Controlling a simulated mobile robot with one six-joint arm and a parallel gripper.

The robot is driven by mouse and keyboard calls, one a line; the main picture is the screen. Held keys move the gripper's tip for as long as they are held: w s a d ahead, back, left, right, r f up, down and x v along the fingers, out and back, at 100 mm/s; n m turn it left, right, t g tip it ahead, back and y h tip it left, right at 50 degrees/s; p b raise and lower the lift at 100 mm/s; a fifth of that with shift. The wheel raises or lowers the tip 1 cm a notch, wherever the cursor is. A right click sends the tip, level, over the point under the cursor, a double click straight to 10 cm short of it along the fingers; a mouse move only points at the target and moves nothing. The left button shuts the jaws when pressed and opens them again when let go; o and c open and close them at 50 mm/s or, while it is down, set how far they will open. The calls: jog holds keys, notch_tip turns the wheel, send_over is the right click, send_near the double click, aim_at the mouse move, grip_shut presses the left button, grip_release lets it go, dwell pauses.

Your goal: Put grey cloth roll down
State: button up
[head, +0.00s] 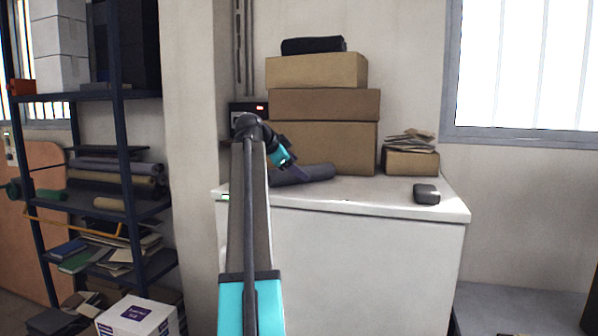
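A dark grey cloth roll (318,173) lies along the white cabinet top (380,196), in front of the stacked cardboard boxes. Its right end shows; part of its left side is hidden behind my arm. My gripper (301,174) is at the end of my raised arm, pointing down and to the right, and overlaps the roll in the picture. The fingertips are small and dark against the roll, so I cannot tell whether they are open or shut, or whether they touch it.
Cardboard boxes (322,148) stand behind the roll, with a dark folded cloth (313,45) on top. A smaller box (410,163) with folded pieces and a dark grey object (426,194) are at the right. The cabinet's front middle is clear. A shelf rack (118,205) stands left.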

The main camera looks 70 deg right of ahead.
jog(key=b+v, duration=0.1)
jog(key=v, duration=0.8)
jog(key=shift+b, duration=0.4)
jog(key=shift+w+r, duration=0.1)
jog(key=shift+w, duration=0.05)
